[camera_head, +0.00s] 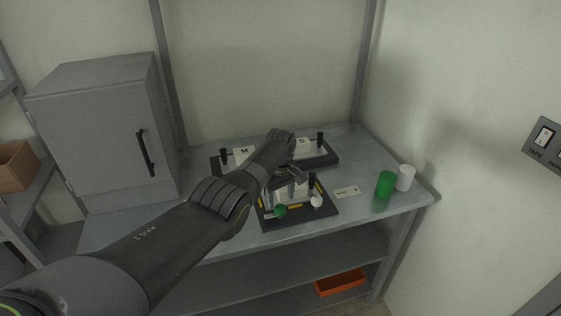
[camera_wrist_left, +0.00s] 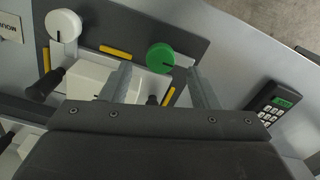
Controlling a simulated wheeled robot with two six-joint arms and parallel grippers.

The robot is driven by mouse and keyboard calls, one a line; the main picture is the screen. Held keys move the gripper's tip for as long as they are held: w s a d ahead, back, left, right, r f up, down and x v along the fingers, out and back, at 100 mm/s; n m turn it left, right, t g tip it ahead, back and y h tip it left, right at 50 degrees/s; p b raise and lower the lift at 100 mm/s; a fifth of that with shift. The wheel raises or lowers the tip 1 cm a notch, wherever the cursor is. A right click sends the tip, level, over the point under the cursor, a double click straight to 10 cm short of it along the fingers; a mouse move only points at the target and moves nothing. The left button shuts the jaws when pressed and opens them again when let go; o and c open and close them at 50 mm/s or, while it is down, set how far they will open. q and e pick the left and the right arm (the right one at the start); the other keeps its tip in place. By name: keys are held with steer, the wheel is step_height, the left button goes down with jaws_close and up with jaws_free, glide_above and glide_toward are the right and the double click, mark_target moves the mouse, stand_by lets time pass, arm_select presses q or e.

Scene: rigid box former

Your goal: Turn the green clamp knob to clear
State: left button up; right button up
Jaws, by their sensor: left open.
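The green clamp knob (camera_head: 280,210) is on the front edge of the black fixture base (camera_head: 322,212) on the table. In the left wrist view the green knob (camera_wrist_left: 160,57) shows as a round disc with a dark pointer line, just beyond and between the fingers. My left gripper (camera_head: 292,174) is over the fixture; in the left wrist view its two fingers (camera_wrist_left: 160,85) are apart and empty. A white knob (camera_head: 316,201) sits to the right of the green one, and it also shows in the left wrist view (camera_wrist_left: 64,25). My right gripper is not in view.
Two further fixtures marked M (camera_head: 244,151) and S (camera_head: 303,143) stand behind. A green cup (camera_head: 384,185) and a white cup (camera_head: 405,177) stand at the right. A small keypad (camera_wrist_left: 272,103) lies near the fixture. A grey cabinet (camera_head: 105,130) stands left.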

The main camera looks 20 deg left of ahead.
mark_target(280, 207)
arm_select(q)
step_height(280, 207, up, 14)
steer(key=b, duration=0.1)
steer(key=shift+f, duration=0.2)
steer(key=shift+s+f, duration=0.1)
